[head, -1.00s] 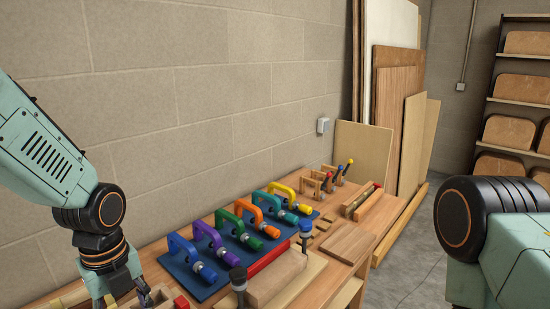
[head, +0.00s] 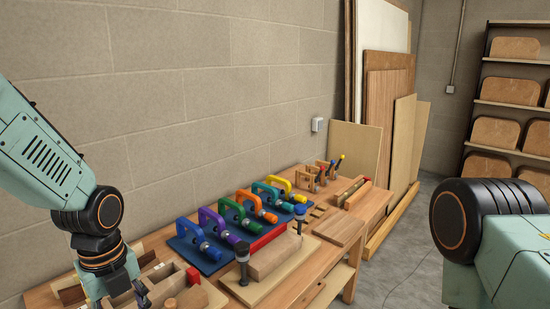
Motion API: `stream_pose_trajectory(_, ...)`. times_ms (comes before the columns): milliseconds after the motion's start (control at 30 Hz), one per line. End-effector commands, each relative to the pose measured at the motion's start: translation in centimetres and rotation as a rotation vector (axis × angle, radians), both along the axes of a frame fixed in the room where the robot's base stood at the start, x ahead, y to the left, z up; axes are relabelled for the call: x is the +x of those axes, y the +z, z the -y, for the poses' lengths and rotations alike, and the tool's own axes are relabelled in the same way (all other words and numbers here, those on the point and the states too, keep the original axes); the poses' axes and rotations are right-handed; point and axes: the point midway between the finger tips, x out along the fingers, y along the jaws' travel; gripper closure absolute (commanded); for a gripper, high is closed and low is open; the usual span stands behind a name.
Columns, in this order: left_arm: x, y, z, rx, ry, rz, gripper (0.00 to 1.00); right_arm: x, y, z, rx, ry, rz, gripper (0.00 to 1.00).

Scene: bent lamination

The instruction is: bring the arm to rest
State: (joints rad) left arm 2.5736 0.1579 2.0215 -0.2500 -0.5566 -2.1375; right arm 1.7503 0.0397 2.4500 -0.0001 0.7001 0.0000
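My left arm comes in from the left and hangs down over the near left end of the workbench (head: 355,222). My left gripper (head: 142,300) is at the bottom edge, partly cut off, beside wooden blocks (head: 165,276); its fingers show too little to tell open from shut. My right arm shows only as a dark joint and a pale green link at the right edge. My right gripper is out of view.
Several coloured clamps (head: 242,212) stand on a blue board (head: 198,257) along the wall. A wooden block (head: 272,258) with clamps lies in front. Boards (head: 388,115) lean at the back. A shelf (head: 512,104) with bent panels stands right. Grey floor (head: 405,270) is clear.

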Motion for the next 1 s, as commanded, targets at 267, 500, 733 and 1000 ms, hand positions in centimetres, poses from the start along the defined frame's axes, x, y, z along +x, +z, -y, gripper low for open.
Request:
stream_pose_trajectory(267,-1.6,-5.1,1.2,-0.024,0.279,-0.016,0.49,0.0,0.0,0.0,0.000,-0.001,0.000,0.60)
stream_pose_trajectory(500,-4.7,-10.4,2.3,-0.044,0.631,-0.035,0.49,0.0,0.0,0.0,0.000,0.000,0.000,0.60)
stream_pose_trajectory(733,-10.3,-16.6,3.3,-0.049,1.138,-0.059,0.49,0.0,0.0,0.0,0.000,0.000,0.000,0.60)
stream_pose_trajectory(1000,-17.9,-21.4,3.7,-0.025,1.747,-0.064,0.49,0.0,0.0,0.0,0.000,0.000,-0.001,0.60)
